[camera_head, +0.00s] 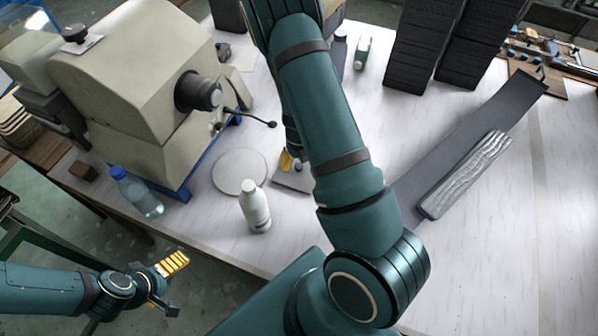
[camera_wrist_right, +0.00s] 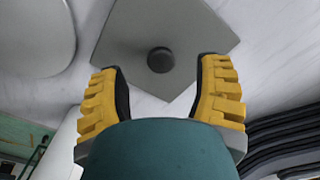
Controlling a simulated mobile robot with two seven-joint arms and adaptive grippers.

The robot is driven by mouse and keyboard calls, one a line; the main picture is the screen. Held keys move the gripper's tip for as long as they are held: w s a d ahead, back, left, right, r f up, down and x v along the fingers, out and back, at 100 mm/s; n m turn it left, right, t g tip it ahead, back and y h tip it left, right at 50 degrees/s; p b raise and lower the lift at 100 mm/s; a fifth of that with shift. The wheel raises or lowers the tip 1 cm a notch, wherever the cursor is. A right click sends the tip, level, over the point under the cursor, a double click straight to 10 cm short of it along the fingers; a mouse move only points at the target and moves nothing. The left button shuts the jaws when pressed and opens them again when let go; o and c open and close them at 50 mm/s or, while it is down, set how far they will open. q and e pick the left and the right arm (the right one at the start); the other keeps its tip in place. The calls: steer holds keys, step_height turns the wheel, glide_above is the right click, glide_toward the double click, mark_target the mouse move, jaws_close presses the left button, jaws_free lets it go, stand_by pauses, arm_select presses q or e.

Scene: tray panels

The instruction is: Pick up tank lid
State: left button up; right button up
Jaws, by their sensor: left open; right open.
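The tank lid (camera_head: 293,181) looks like a flat grey plate with a round knob, lying on the white table and partly hidden by my right arm. In the right wrist view the lid (camera_wrist_right: 207,35) shows a dark knob (camera_wrist_right: 160,60) that appears between the fingertips. My right gripper (camera_wrist_right: 160,68) is open over the lid and holds nothing; whether it touches the knob I cannot tell. In the head view one yellow finger of it shows at the lid's edge (camera_head: 286,160). My left gripper (camera_head: 171,283) is open and empty, off the table's front left edge.
A round grey disc (camera_head: 239,171) lies left of the lid. A white bottle (camera_head: 255,207) stands in front. A blue-capped bottle (camera_head: 138,192) and a large beige machine (camera_head: 130,80) are at left. Black stacks (camera_head: 424,40) and a silvery wrapped bar (camera_head: 467,175) are at right.

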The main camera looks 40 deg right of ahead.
mark_target(299, 166)
step_height(299, 166, down, 4)
steer(key=shift+r, duration=0.25)
jaws_close()
